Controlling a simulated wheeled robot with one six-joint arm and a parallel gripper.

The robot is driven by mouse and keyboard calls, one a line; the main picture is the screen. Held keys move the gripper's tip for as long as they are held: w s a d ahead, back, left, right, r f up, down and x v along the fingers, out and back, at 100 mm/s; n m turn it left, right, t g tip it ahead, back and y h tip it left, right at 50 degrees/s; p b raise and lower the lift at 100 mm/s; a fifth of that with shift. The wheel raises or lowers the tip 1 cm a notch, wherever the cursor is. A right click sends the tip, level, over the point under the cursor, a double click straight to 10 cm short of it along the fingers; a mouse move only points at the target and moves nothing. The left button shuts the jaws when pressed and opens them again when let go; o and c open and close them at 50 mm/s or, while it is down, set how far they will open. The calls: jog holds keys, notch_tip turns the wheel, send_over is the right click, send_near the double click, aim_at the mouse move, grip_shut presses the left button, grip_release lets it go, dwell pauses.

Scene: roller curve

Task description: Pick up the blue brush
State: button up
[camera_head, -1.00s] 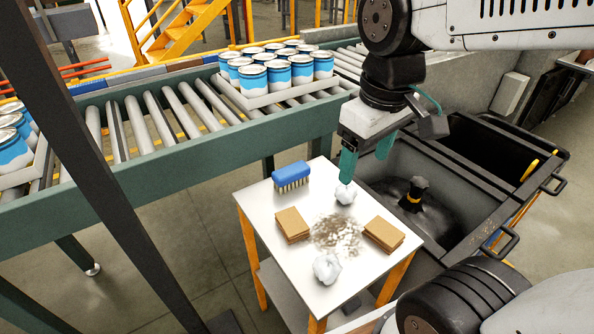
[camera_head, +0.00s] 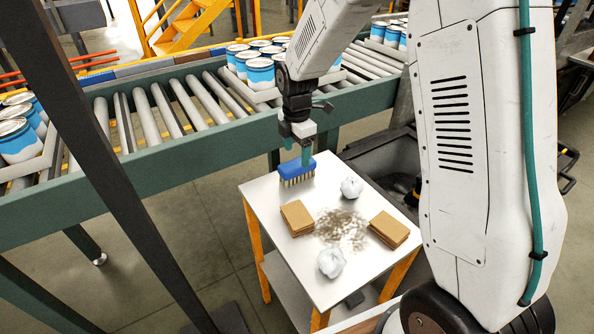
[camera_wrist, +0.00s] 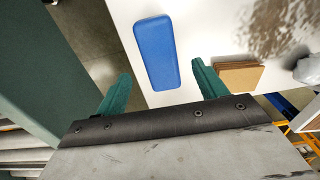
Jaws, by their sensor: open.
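The blue brush (camera_head: 297,172) stands bristles down near the far left corner of the small white table (camera_head: 290,255). In the wrist view the brush (camera_wrist: 156,52) shows as a blue rounded block, seen from above, lying ahead of and between the two green fingers. My gripper (camera_head: 294,153) is just above the brush in the head view, fingers pointing down. In the wrist view my gripper (camera_wrist: 160,88) is open and empty, with fingers spread wider than the brush. Whether a finger touches the brush cannot be told.
Two stacks of brown cardboard, left (camera_head: 297,218) and right (camera_head: 389,229), a pile of debris (camera_head: 342,228) and two crumpled white balls, near (camera_head: 331,262) and far (camera_head: 351,187), lie on the table. The green roller conveyor (camera_head: 180,172) runs close behind, carrying blue-and-white cans (camera_head: 260,72).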

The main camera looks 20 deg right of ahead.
aim_at(297, 163)
notch_tip(297, 163, down, 7)
jog(key=shift+d+r, duration=0.1)
jog(key=c, duration=1.1)
